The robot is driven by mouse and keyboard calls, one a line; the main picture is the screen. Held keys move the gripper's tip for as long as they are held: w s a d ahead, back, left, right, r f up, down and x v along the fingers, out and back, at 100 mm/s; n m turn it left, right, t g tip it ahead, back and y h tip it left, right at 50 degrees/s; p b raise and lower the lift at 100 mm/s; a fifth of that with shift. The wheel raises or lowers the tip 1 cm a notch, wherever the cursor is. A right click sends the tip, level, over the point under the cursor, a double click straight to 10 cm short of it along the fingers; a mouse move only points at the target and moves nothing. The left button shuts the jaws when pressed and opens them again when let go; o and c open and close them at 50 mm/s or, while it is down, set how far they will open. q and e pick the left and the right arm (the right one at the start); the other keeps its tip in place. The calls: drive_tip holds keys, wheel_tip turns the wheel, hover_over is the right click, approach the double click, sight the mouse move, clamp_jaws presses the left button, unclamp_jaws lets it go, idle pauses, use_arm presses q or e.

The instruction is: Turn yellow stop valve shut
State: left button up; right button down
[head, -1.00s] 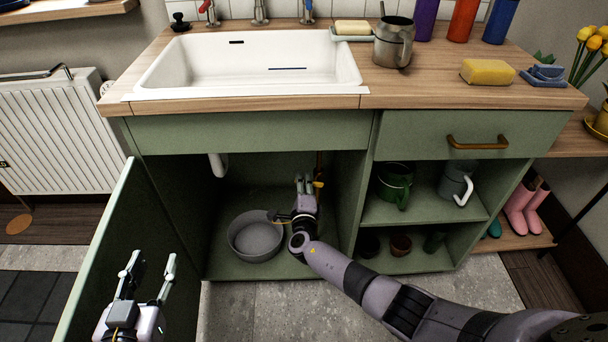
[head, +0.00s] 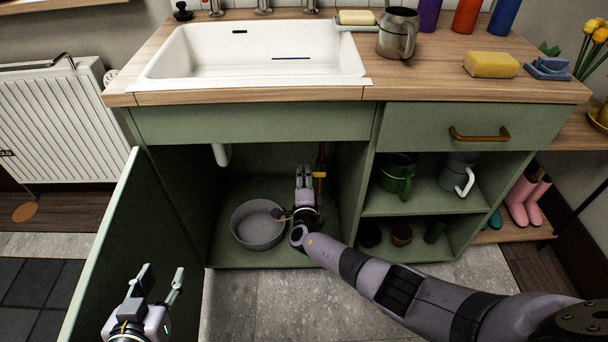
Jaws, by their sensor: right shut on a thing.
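The yellow stop valve (head: 319,175) shows in the head view inside the open cupboard under the sink, on a brownish vertical pipe (head: 321,155). My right gripper (head: 306,172) reaches into the cupboard and is at the valve's left side. Its fingers are shut on the valve, and they hide part of it. The handle's exact angle is too small to tell. My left gripper (head: 162,280) is open and empty at the lower left, in front of the cupboard door.
A grey basin (head: 258,228) stands on the cupboard floor left of my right gripper. The open green door (head: 110,245) is at the left. A divider and shelves with pots (head: 397,178) are at the right. The white sink (head: 255,50) is above.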

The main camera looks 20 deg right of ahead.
drive_tip(key=c, duration=1.6)
unclamp_jaws()
drive_tip(key=shift+o, duration=0.2)
drive_tip(key=shift+s+f, duration=0.1)
drive_tip(key=v, duration=1.2)
